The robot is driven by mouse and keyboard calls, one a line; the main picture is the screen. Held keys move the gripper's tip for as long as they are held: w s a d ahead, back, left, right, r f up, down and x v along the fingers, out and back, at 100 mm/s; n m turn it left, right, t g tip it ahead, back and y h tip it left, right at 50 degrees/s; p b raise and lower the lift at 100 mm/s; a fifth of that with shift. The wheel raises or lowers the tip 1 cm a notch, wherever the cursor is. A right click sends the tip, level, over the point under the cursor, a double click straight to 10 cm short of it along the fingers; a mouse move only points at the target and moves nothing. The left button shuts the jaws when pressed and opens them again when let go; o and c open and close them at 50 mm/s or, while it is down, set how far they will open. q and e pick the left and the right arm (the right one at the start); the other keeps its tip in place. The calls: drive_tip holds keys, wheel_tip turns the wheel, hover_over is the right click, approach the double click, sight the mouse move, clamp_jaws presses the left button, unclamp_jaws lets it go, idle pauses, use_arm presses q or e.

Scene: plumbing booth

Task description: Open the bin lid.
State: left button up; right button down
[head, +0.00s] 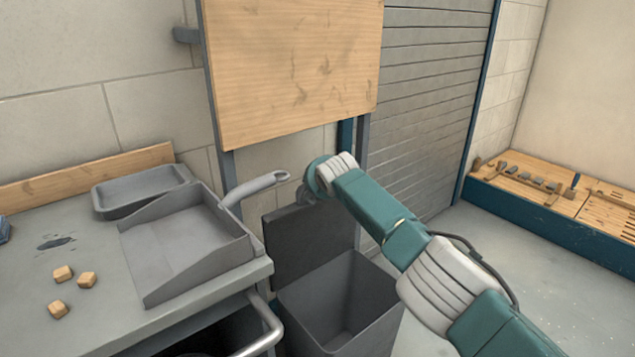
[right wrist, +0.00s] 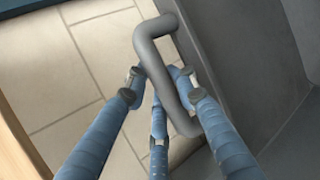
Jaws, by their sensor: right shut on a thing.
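The grey bin (head: 340,298) stands on the floor to the right of the workbench, and its inside shows empty in the head view. Its dark lid (head: 300,243) stands raised, about upright, at the bin's back edge. In the right wrist view the lid (right wrist: 240,70) fills the right side, with a bent grey bar handle (right wrist: 163,75) on it. My right gripper (head: 306,194) is at the lid's top edge, its fingers partly hidden by the wrist. In the right wrist view its fingers (right wrist: 160,88) are closed around the handle. My left gripper is out of view.
The workbench (head: 100,325) at left holds a grey dustpan (head: 185,250) with its handle (head: 255,187) reaching toward my right gripper, a tray (head: 140,190) and three wooden cubes (head: 63,273). A wooden board (head: 290,75) hangs above the bin. Floor is free at right.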

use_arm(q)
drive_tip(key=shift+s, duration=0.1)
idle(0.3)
use_arm(e)
drive_tip(key=c, duration=1.4)
unclamp_jaws()
drive_tip(key=shift+c, duration=0.2)
drive_tip(key=shift+s+d+r, duration=0.1)
drive_tip(key=shift+s+r, duration=0.2)
drive_tip(key=shift+r, duration=0.05)
drive_tip(key=shift+v, duration=0.95)
drive_tip(key=v, duration=0.9)
drive_tip(key=shift+s, duration=0.1)
